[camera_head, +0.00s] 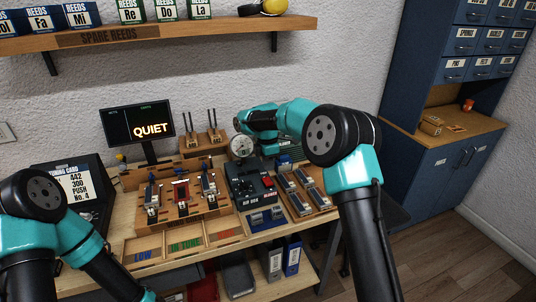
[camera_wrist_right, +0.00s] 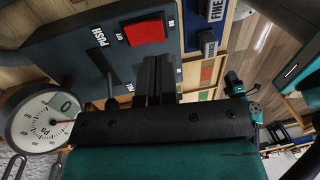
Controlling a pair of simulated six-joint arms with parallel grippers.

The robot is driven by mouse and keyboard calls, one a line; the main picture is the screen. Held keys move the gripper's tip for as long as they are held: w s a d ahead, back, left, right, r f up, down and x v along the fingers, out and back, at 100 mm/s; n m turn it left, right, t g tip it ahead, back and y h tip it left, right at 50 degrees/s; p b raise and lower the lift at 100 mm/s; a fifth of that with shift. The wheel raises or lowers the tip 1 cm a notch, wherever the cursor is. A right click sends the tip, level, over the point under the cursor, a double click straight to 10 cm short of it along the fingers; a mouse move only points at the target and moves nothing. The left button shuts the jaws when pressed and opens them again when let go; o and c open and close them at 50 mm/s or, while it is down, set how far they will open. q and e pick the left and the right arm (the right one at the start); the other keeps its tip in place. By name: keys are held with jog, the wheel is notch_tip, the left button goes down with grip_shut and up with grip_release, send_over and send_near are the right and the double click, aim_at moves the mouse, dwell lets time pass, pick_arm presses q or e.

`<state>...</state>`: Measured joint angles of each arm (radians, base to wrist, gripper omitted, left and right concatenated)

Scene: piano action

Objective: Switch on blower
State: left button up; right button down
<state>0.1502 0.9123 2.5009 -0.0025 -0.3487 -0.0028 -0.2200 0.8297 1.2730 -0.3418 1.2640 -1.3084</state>
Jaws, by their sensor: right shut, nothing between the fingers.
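The blower is a dark blue box (camera_head: 250,185) on the bench, with a red switch (camera_head: 268,182). In the right wrist view its panel shows the red switch (camera_wrist_right: 146,29), a small black lever (camera_wrist_right: 103,62) and the lettering PUSH and OFF. A round white Pa gauge (camera_wrist_right: 40,122) stands at the left there; it also shows in the head view (camera_head: 242,147). My right gripper (camera_wrist_right: 157,70) is shut and empty, close over the panel beside the red switch. I cannot tell whether it touches. My left arm is at the lower left of the head view, its fingers out of view.
A black monitor (camera_head: 138,123) reads QUIET. A wooden fixture (camera_head: 185,218) with a red part stands left of the blower. Reed holders (camera_head: 302,190) lie right of it. Sorting trays (camera_head: 185,245) line the front edge. A shelf (camera_head: 160,33) hangs above.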

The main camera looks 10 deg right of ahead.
aim_at(269, 183)
jog(key=f, duration=0.5)
jog(key=shift+s+f, duration=0.35)
jog(key=shift+f, duration=0.05)
